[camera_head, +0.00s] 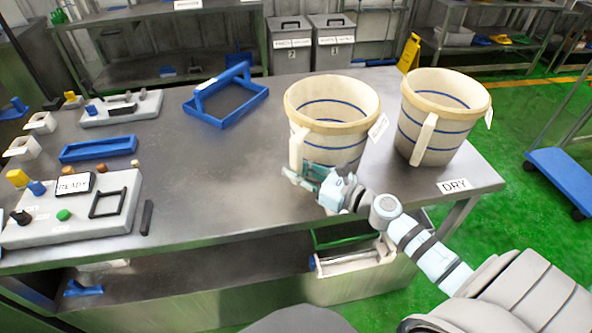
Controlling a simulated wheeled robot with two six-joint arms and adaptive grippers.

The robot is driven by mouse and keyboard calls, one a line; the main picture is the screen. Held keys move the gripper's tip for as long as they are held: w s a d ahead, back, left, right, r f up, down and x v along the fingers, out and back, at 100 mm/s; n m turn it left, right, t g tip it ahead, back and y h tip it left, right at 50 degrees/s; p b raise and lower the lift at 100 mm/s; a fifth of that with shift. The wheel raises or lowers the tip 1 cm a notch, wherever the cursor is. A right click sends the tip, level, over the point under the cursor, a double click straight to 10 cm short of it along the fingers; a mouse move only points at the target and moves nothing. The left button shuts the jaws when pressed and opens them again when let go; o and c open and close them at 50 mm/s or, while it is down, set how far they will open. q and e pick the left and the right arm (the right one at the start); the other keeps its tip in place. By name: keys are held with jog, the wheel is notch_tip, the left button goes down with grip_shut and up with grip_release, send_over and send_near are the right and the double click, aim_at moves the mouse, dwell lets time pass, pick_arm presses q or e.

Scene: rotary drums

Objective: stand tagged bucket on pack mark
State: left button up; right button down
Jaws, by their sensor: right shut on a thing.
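Two cream buckets with blue bands stand side by side at the right of the steel table. The nearer bucket (335,125) has a white tag (378,128) on its right rim and a handle (297,150) on its left front. My right gripper (306,174) is shut on that handle near its lower end. My arm hides part of the bucket's base, so I cannot tell whether it touches the table. The other bucket (455,110) also has a white tag (489,117) and faces me with its handle. I cannot make out a pack mark. My left gripper is out of view.
A DRY label (454,186) lies near the table's right edge. A control panel marked READY (75,184) is at left, with a blue tray (98,149) behind it. A blue frame (225,98) lies farther back. Bare tabletop (215,175) lies between panel and buckets.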

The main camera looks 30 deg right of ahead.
jog(key=shift+f, duration=0.2)
jog(key=c, duration=1.4)
grip_release()
jog(key=shift+s, duration=0.1)
jog(key=shift+o, duration=0.3)
jog(key=o, duration=0.9)
jog(key=shift+o, duration=0.2)
